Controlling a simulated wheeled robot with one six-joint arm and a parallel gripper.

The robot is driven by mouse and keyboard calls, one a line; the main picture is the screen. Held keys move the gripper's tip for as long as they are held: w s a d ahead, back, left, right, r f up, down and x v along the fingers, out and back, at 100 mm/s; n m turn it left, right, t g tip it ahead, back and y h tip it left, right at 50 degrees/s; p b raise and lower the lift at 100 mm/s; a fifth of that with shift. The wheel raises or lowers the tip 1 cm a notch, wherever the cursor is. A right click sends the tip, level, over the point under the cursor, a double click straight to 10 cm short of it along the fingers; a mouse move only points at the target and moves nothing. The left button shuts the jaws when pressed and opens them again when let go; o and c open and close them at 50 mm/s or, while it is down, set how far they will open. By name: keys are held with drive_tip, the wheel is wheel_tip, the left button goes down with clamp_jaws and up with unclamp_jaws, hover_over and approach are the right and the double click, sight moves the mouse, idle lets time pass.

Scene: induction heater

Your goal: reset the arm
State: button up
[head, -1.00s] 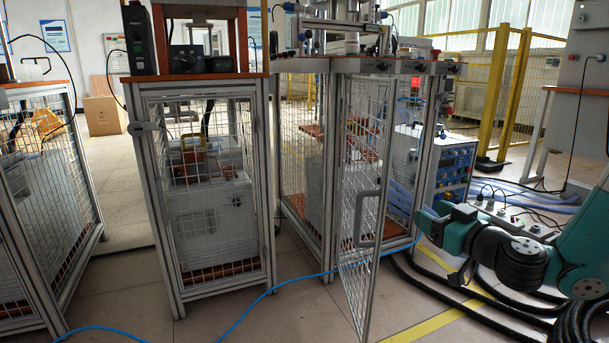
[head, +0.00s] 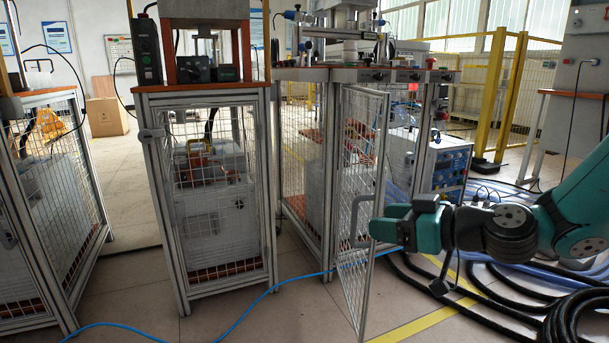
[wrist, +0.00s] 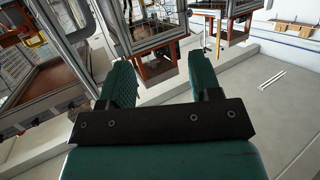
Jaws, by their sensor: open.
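My arm reaches in from the right edge of the head view, roughly level, with my gripper (head: 388,228) at its left end. In the head view the gripper lies close to the open mesh door (head: 362,200) and its grey handle (head: 357,222); whether they touch cannot be told. In the wrist view my gripper (wrist: 163,80) shows two teal fingers set wide apart with nothing between them. Beyond the fingers are cabinet frames and pale floor.
A mesh cabinet (head: 215,200) stands left of the door's cabinet, and another mesh cabinet (head: 60,190) at the far left. A blue cable (head: 240,315) crosses the floor. Black hoses (head: 520,310) lie below my arm. A blue-fronted power unit (head: 450,170) stands behind it.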

drive_tip(key=s+a+r+n+g+p, duration=0.1)
drive_tip(key=s+a+r+g, duration=0.1)
drive_tip(key=s, duration=0.2)
drive_tip(key=s+a+r+g+p, duration=0.1)
drive_tip(key=s+a+r+g, duration=0.1)
drive_tip(key=s+a, duration=0.15)
drive_tip(key=s+d+r+m+g+h+p, duration=0.2)
drive_tip(key=s+d+g+h+p, duration=0.15)
drive_tip(key=s, duration=0.55)
drive_tip(key=s+d+r+m+g+h+p, duration=0.2)
drive_tip(key=s+h, duration=0.3)
drive_tip(key=s, duration=0.5)
wheel_tip(320, 180, up, 38)
drive_tip(key=p, duration=3.7)
drive_tip(key=shift+w+d, duration=0.15)
drive_tip(key=shift+f+y, duration=0.1)
drive_tip(key=shift+y, duration=0.15)
